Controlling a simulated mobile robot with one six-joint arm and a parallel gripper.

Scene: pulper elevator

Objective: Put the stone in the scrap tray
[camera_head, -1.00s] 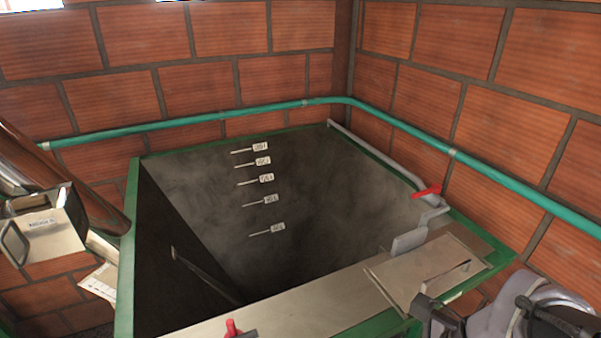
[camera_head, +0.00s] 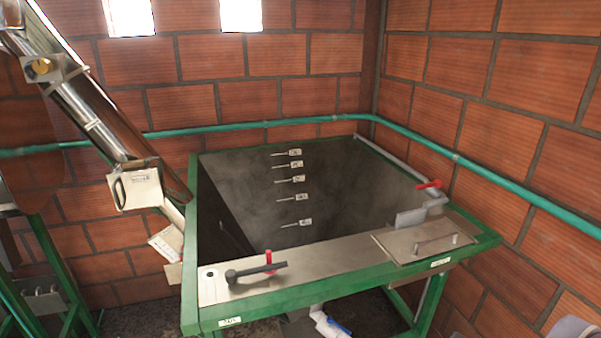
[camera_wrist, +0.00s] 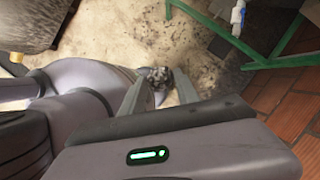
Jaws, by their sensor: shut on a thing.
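In the wrist view, my gripper (camera_wrist: 158,84) is shut on a rough dark grey stone (camera_wrist: 155,74), which shows between the two fingertips. Pale, dirt-speckled floor lies beyond it. In the head view neither the gripper nor the stone shows; only a bit of my arm is at the lower right edge. I cannot surely pick out the scrap tray in either view.
A green-framed hopper (camera_head: 345,303) with dark inner walls fills the middle. On its front ledge are a black handle (camera_head: 250,271) and a metal plate (camera_head: 408,246) with a bar. A slanted metal tube (camera_head: 92,120) stands left, brick walls behind.

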